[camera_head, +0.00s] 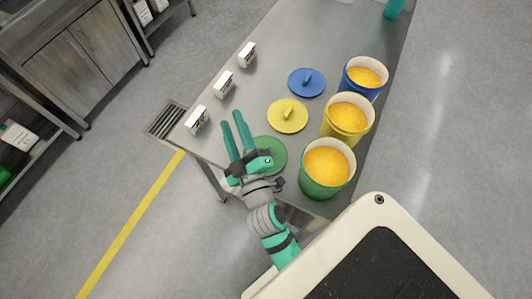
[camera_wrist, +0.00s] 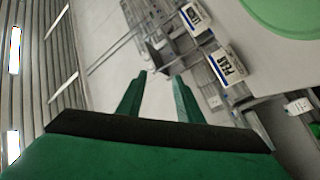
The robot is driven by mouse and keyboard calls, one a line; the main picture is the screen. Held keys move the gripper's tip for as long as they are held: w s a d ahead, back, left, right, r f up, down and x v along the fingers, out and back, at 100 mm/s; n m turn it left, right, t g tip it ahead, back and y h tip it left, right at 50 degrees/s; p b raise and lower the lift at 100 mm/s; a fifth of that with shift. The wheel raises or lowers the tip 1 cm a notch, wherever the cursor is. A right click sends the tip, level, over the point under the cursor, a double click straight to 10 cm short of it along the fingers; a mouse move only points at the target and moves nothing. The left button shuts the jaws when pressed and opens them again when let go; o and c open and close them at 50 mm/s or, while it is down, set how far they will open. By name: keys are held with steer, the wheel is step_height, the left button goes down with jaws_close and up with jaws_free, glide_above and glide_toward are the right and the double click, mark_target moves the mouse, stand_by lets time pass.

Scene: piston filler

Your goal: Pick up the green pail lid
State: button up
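The green pail lid (camera_head: 276,149) lies flat on the metal table near its front end, partly hidden behind my gripper in the head view. Its green edge also shows in the top right corner of the wrist view (camera_wrist: 290,14). My gripper (camera_head: 232,116) is above and beside the lid's left side, with its two teal fingers apart and nothing between them. The fingers also show apart in the wrist view (camera_wrist: 158,88). The lid's handle cannot be made out. The green pail (camera_head: 318,190), full of orange-yellow contents, stands right of the lid.
A yellow lid (camera_head: 284,120) and a blue lid (camera_head: 303,88) lie farther back on the table (camera_head: 262,75). A yellow pail (camera_head: 339,130) and a blue pail (camera_head: 352,90) stand along the right edge. Small white label blocks (camera_head: 197,119) line the left edge.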

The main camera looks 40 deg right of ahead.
steer(key=w+d+r+m+g+h, duration=0.2)
steer(key=d+r+m+g+h, duration=0.35)
steer(key=d+r+h, duration=0.8)
steer(key=s+d+r+m+g, duration=0.7)
steer(key=s+d+m+g, duration=0.25)
steer(key=d+g, duration=0.2)
steer(key=s+a+f+m+g+y, duration=0.1)
steer(key=s+f+m+g+y, duration=0.35)
steer(key=f+y, duration=0.6)
steer(key=w+a+f+t+y, duration=0.25)
steer(key=a+f+y, duration=0.2)
steer(key=a, duration=0.45)
steer(key=w+a+f+t+y, duration=0.1)
steer(key=w+a+f+y, duration=0.3)
steer(key=a, duration=0.6)
steer(key=shift+n+y, duration=0.35)
steer(key=shift+y, duration=0.1)
steer(key=f, duration=0.3)
steer(key=s+f, duration=0.1)
steer(key=f, duration=0.6)
steer(key=shift+s+f, duration=0.15)
steer(key=shift+s, duration=0.15)
steer(key=shift+c, duration=0.6)
